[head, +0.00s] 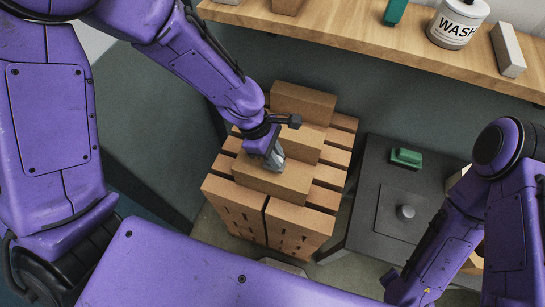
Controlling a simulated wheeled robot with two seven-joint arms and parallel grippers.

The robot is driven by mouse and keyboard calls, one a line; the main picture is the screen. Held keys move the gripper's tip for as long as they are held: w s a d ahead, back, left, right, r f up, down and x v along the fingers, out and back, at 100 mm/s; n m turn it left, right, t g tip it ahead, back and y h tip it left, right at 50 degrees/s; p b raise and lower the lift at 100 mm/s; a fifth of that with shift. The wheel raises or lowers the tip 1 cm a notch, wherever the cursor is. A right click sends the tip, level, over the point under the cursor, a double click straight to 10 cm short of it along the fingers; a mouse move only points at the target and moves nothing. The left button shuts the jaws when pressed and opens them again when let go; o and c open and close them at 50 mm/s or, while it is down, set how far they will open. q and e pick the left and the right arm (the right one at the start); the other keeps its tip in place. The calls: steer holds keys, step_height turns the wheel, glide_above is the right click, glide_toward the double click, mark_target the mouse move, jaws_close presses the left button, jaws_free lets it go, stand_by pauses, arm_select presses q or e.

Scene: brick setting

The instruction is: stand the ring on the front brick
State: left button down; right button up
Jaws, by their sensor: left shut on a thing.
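The front brick (270,182) is a long tan block lying across the top of a stack of bricks. The middle brick (303,137) and the back brick (303,102) lie behind it. My left gripper (274,160) points down at the top of the front brick, near its middle. It is shut on a small grey thing, apparently the ring, mostly hidden by the fingers. I cannot tell whether the ring touches the brick. My right arm (440,260) is at the lower right, and its gripper is out of view.
The slatted brick stack (235,210) stands clear of the dark table (362,205) on its right. That table holds a green block (406,158) and a grey knob (405,212). A wooden shelf (350,42) with a white tin (457,24) runs along the back.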

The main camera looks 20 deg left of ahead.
arm_select(q)
steer(key=f, duration=0.2)
steer(key=a+f, duration=0.1)
steer(key=f, duration=0.1)
steer(key=shift+s, duration=0.15)
steer(key=shift+w+f, duration=0.15)
steer(key=shift+w, duration=0.15)
steer(key=c, duration=1.1)
jaws_free()
steer(key=shift+s+d, duration=0.1)
steer(key=v, duration=1.2)
